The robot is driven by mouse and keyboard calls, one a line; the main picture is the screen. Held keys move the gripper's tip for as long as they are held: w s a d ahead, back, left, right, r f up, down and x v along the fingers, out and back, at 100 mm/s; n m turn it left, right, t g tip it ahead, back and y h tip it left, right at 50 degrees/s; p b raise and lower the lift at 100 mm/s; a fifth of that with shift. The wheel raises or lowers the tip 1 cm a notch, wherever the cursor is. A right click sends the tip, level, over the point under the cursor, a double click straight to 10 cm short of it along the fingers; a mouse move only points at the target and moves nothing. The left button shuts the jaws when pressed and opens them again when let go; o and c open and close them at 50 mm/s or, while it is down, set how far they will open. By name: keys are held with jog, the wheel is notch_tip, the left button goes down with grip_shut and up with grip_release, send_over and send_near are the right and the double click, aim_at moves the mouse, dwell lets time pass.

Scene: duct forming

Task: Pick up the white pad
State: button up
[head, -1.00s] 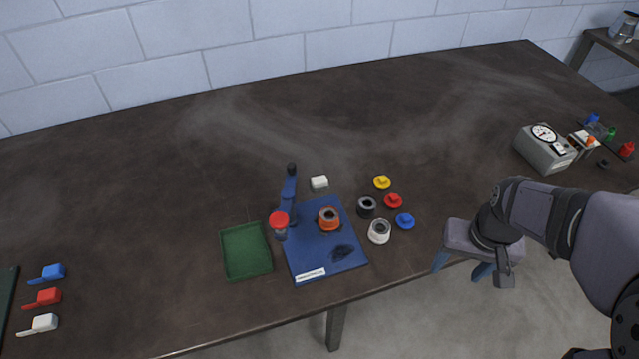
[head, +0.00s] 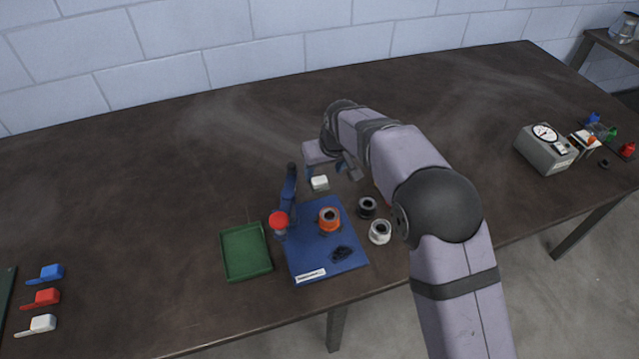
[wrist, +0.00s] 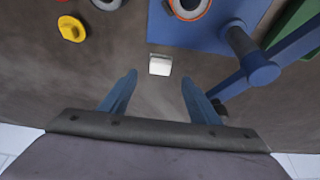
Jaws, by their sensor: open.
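The white pad (head: 319,182) is a small white block lying on the dark table, just behind the blue mat. In the wrist view the white pad (wrist: 160,65) lies ahead of and between the two blue fingers, apart from both. My gripper (wrist: 158,88) is open and empty. In the head view my gripper (head: 338,173) is over the table at the pad, partly hidden by my arm.
A blue lever press with a red knob (head: 279,220) stands left of the pad. The blue mat (head: 305,258) holds an orange ring (head: 329,219). Black (head: 367,207) and white (head: 380,231) rings stand right of it. A green tray (head: 246,252) lies left. The table behind is clear.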

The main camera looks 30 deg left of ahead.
aim_at(320, 181)
jog(key=shift+p+x, duration=1.8)
jog(key=shift+x, duration=1.85)
jog(key=shift+s, duration=0.1)
jog(key=shift+c, duration=0.3)
jog(key=c, duration=0.9)
